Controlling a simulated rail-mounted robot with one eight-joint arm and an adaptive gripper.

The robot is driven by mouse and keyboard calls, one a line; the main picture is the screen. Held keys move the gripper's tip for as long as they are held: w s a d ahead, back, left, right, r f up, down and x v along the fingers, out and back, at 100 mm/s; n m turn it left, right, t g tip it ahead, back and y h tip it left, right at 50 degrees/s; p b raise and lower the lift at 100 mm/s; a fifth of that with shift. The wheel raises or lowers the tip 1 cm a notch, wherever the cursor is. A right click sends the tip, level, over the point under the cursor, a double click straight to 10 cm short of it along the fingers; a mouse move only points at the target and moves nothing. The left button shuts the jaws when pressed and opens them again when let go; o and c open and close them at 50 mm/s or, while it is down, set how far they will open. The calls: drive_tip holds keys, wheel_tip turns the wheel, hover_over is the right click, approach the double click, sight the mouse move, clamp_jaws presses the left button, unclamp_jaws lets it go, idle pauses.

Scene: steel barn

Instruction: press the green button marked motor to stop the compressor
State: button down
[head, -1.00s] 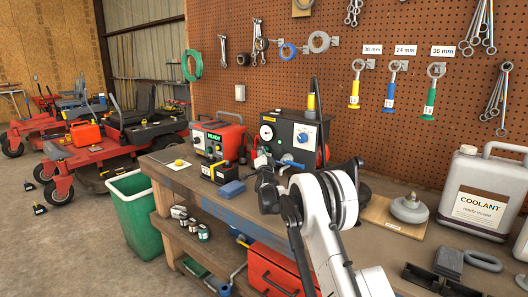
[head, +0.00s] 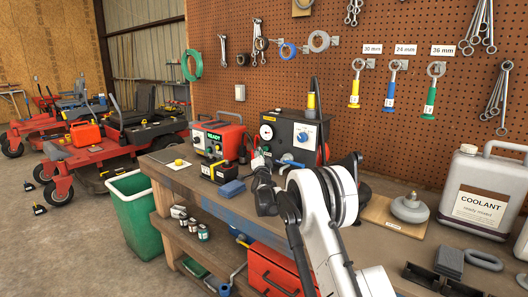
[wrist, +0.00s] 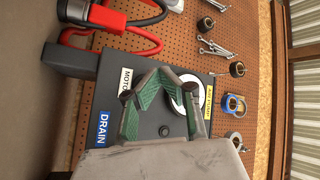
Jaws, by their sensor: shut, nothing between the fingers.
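The compressor's black control box (head: 283,131) stands at the back of the bench, with a round gauge and a white-and-blue dial on its front. In the wrist view its dark panel (wrist: 112,68) appears turned on its side. A white label reading "MOTO" (wrist: 126,82), its end covered, and a blue "DRAIN" label (wrist: 103,128) show there. A small dark knob (wrist: 165,131) lies beyond the fingers. My gripper (wrist: 157,73) is shut and empty in front of the panel; contact cannot be told. I see no green button; the fingers cover part of the panel.
A red charger marked "READY" (head: 217,134) and a black-and-yellow box (head: 214,172) stand left of the control box. A blue sponge-like block (head: 231,188) lies nearby. A coolant jug (head: 480,190) stands at the right. Red cable loops (wrist: 140,44) hang beside the panel.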

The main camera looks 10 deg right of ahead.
drive_tip(key=shift+a, duration=0.1)
drive_tip(key=s+a, duration=0.2)
drive_tip(key=s+a+b, duration=0.1)
drive_tip(key=a, duration=0.1)
drive_tip(key=shift+s+a, duration=0.3)
drive_tip(key=shift+s, duration=0.1)
idle(0.3)
